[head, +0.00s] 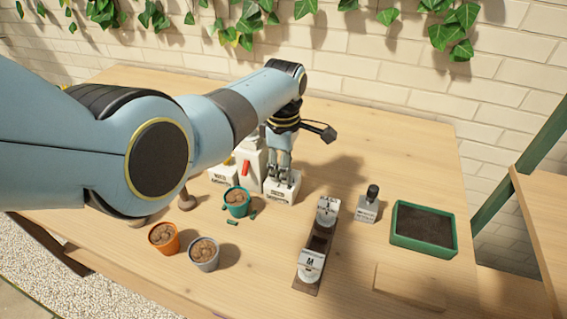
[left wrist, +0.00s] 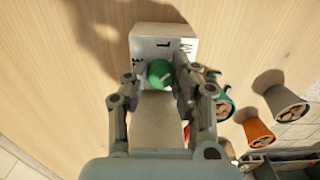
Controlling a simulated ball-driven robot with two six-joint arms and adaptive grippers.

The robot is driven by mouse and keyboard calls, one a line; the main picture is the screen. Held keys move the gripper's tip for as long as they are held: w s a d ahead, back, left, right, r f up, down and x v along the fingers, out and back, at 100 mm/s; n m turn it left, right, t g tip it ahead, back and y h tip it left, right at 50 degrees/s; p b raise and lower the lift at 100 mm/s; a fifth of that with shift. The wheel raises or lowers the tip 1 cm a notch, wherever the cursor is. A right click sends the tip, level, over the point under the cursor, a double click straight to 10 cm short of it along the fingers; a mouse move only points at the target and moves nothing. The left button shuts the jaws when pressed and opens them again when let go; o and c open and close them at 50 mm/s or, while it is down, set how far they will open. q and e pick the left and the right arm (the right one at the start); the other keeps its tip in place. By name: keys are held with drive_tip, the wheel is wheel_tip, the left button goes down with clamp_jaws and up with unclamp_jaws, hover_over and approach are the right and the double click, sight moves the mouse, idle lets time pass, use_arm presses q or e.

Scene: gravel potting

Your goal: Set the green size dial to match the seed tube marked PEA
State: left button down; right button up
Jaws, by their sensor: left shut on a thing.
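The green size dial (left wrist: 159,72) sits on top of a white block (left wrist: 150,42) with dark letters around it, one reading L. A pale mark shows on the dial, but which letter it points to I cannot tell. My left gripper (left wrist: 153,76) is shut on the dial from both sides. In the head view the left gripper (head: 280,172) reaches down onto the white labelled block (head: 281,191), and its fingers hide the dial. I cannot make out a seed tube marked PEA in either view. My right gripper is not in view.
A white dispenser with a red part (head: 246,168) stands just left of the block. Green (head: 236,205), orange (head: 164,241) and grey (head: 204,256) pots stand in front. A stand marked M (head: 310,264), a dark-knobbed block (head: 367,208) and a green soil tray (head: 423,253) are right.

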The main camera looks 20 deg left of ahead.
use_arm(q)
drive_tip(key=n, duration=0.4)
drive_tip(key=shift+n+p, duration=0.3)
drive_tip(key=shift+p, duration=0.1)
drive_tip(key=n, duration=0.4)
idle(0.4)
drive_tip(key=c, duration=1.4)
unclamp_jaws()
drive_tip(key=shift+r, duration=0.1)
wheel_tip(320, 180, up, 12)
drive_tip(key=shift+f, duration=0.1)
